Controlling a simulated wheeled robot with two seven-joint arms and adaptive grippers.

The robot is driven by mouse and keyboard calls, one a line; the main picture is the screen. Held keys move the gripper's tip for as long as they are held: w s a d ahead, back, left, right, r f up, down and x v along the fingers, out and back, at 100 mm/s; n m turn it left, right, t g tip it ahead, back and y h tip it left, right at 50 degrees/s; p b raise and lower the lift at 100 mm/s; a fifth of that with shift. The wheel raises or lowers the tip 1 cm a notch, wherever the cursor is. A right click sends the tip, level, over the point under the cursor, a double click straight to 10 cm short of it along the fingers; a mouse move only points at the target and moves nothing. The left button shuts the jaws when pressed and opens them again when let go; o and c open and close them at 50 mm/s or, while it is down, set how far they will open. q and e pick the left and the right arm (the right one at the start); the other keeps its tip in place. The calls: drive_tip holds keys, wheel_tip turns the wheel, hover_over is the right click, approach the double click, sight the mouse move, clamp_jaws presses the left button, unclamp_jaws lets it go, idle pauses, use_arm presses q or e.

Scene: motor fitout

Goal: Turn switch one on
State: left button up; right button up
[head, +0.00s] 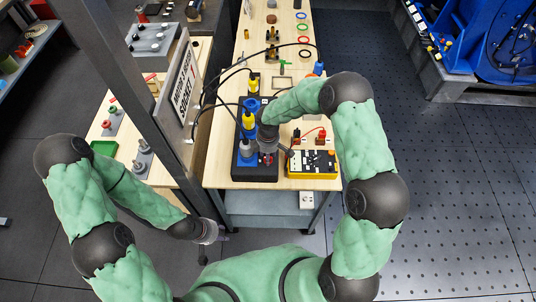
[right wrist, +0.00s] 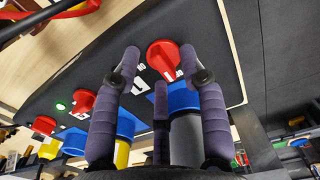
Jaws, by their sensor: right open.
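A black switch panel (head: 242,172) with blue and yellow plugs stands at the near end of the wooden bench in the head view. In the right wrist view a red rotary switch (right wrist: 163,57) sits on it, beside a white label that looks like a 1. Two more red switches (right wrist: 80,103) lie further left, near a lit green lamp (right wrist: 60,106). My right gripper (right wrist: 160,74) is open, its padded fingers on either side of the nearest red switch in the picture; contact cannot be told. My left gripper (head: 209,238) hangs low left of the bench, its jaws unclear.
A yellow-edged meter box (head: 313,170) stands right of the panel. Black cables arch above the panel. The perforated floor (head: 455,180) to the right is clear.

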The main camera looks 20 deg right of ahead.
clamp_jaws()
drive_tip(key=m+b, duration=0.3)
drive_tip(key=shift+f+m+b, duration=0.15)
drive_tip(key=shift+m+b, duration=0.15)
drive_tip(key=shift+b, duration=0.05)
drive_tip(key=m+b, duration=0.3)
drive_tip(key=m, duration=0.1)
drive_tip(key=shift+s+d+m, duration=0.1)
drive_tip(key=shift+m, duration=0.2)
drive_tip(key=m+b, duration=0.3)
drive_tip(key=m, duration=0.2)
drive_tip(key=shift+s+b, duration=0.1)
drive_tip(key=shift+b, duration=0.3)
drive_tip(key=shift+r+m+b, duration=0.2)
drive_tip(key=shift+m+b, duration=0.75)
drive_tip(key=shift+m, duration=1.35)
